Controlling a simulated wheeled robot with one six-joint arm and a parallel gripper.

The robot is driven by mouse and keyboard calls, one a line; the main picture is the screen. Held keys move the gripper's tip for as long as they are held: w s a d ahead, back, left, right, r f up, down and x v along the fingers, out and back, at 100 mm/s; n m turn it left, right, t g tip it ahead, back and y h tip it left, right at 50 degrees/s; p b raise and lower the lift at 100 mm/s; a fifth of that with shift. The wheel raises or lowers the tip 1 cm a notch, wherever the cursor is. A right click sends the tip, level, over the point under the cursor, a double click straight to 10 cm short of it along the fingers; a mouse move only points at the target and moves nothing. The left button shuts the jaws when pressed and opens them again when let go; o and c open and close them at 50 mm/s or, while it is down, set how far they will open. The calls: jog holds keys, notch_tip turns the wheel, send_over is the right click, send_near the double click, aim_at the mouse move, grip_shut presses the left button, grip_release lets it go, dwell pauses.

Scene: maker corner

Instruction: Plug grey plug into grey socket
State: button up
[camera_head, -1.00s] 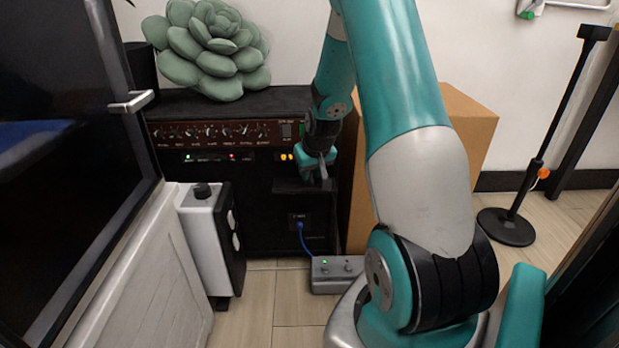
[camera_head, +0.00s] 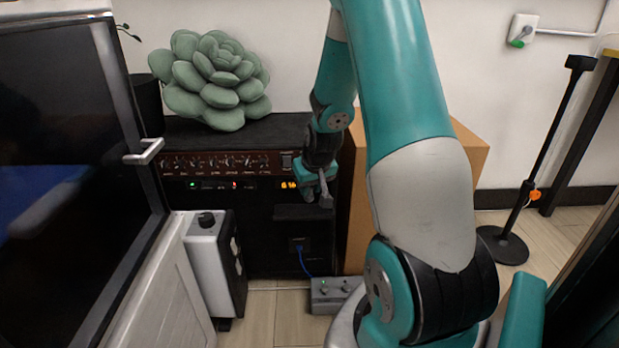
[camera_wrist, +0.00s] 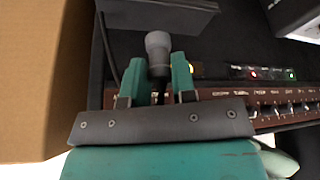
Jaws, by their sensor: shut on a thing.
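My gripper (camera_head: 318,194) is in front of the right part of the black amplifier, below its knob panel. In the wrist view my gripper (camera_wrist: 159,85) has its two teal fingers closed on a grey plug (camera_wrist: 158,48). The plug's rounded grey end points away from the palm. In the head view the plug (camera_head: 326,202) is a small grey shape at the fingertips. I cannot make out a grey socket for certain in either view.
The black amplifier (camera_head: 225,218) carries a green succulent (camera_head: 215,80). A cardboard box (camera_head: 355,215) is close at its right. A grey switch box (camera_head: 333,291) with a blue cable lies on the floor. A white-and-black unit (camera_head: 207,262) stands front left. A wall outlet (camera_head: 523,30) is upper right.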

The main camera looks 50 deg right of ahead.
jog(key=s+a+p, duration=1)
jog(key=a+p, duration=0.2)
jog(key=p, duration=0.5)
jog(key=shift+s, duration=0.2)
jog(key=shift+a, duration=0.1)
jog(key=w+a+r+n+y, duration=0.2)
jog(key=w+a+r+n, duration=0.3)
jog(key=w+a+r, duration=0.7)
notch_tip(320, 180, up, 2)
jog(key=shift+w+r, duration=0.25)
jog(key=shift+w, duration=0.1)
